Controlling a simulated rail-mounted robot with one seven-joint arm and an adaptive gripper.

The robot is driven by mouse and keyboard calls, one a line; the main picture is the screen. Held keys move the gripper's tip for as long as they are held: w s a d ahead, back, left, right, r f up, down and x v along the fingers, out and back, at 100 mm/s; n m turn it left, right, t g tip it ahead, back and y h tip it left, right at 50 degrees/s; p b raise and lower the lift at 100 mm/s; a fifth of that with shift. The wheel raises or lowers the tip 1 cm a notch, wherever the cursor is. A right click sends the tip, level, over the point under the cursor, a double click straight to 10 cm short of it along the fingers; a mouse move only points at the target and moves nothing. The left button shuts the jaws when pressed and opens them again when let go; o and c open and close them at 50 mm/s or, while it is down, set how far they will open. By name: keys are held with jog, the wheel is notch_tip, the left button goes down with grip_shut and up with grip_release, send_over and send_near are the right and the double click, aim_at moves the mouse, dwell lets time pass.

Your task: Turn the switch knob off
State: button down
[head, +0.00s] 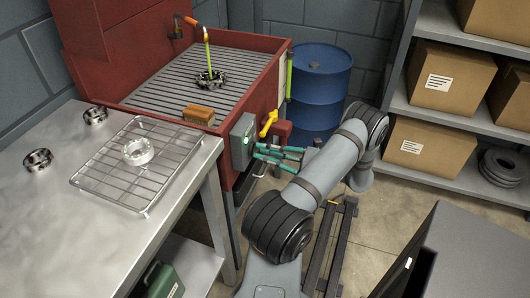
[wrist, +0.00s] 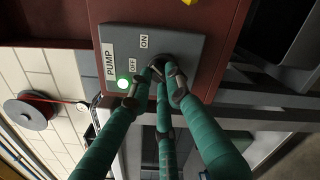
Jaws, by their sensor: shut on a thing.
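My gripper (wrist: 158,80), with teal fingers and dark tips, is shut on the knob. In the head view the switch box (head: 242,141) is on the front of the red wash basin, and my gripper (head: 256,150) reaches it from the right. The knob's exact pointing direction is hard to tell.
A yellow valve handle (head: 268,123) sits just right of the box. The red basin (head: 165,105) holds a brush (head: 199,115) and a dark gear-like part (head: 210,79). A steel table (head: 50,210) with a wire rack is at left. A blue drum (head: 320,85) stands behind.

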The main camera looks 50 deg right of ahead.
jog(key=shift+a+f+n+b, duration=0.1)
jog(key=shift+n+b, duration=0.3)
jog(key=shift+n, duration=1.65)
jog(key=shift+f+n+b, duration=0.1)
jog(key=shift+n+b, duration=0.25)
jog(key=shift+n, duration=1.7)
jog(key=c, duration=1.6)
grip_release()
jog(key=shift+c, duration=0.2)
jog(key=v, duration=1.2)
